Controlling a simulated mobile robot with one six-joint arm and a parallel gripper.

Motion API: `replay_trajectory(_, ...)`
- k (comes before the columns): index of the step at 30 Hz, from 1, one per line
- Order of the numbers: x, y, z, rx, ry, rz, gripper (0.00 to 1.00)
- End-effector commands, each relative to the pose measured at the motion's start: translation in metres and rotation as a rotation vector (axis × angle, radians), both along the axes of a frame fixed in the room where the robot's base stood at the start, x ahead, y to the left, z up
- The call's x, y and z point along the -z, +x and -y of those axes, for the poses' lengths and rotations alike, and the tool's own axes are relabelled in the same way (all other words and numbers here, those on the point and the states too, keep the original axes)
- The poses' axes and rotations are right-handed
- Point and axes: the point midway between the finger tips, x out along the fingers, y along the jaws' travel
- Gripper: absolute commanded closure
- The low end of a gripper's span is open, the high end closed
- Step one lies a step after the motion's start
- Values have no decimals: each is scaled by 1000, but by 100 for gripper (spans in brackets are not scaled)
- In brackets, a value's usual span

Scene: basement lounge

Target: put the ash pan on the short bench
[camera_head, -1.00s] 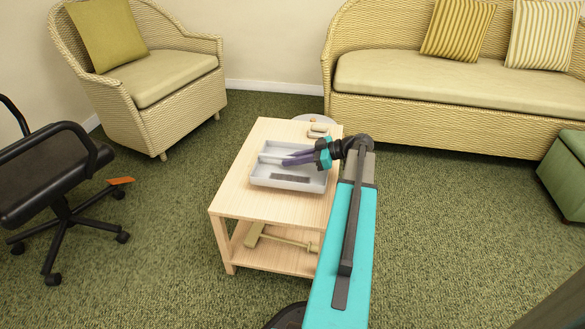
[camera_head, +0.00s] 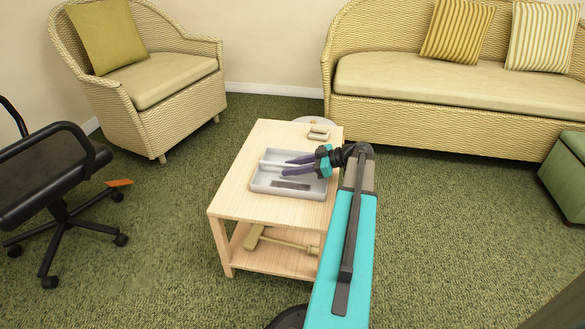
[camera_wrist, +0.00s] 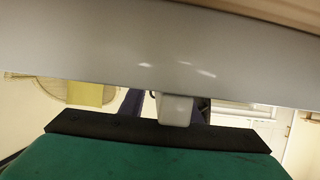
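A shallow light grey tray, which looks like the ash pan (camera_head: 262,184), rests on the top of a low pale wooden table (camera_head: 235,200). A dark rectangle marks its front side. My gripper (camera_head: 284,166) reaches over the pan from the right, its two dark purple fingers spread apart with a gap between them. In the wrist view the pan's grey wall (camera_wrist: 90,50) fills the upper part, with a pale knob-like piece (camera_wrist: 175,108) below it. I cannot tell whether the fingers touch the pan. The short bench is uncertain; it may be this low table.
A small beige object (camera_head: 318,133) lies at the table's back edge. A mallet-like tool (camera_head: 255,238) lies on the lower shelf. A black office chair (camera_head: 50,185) stands left, a wicker armchair (camera_head: 165,80) and sofa (camera_head: 450,110) behind, a green ottoman (camera_head: 565,180) right.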

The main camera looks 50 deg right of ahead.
Motion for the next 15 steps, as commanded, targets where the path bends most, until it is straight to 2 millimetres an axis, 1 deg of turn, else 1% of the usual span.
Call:
replay_trajectory(9, -4, 0, 0, 0, 0, 0, 70)
replay_trajectory(15, -13, -15, 10, 2, 0, 0, 70)
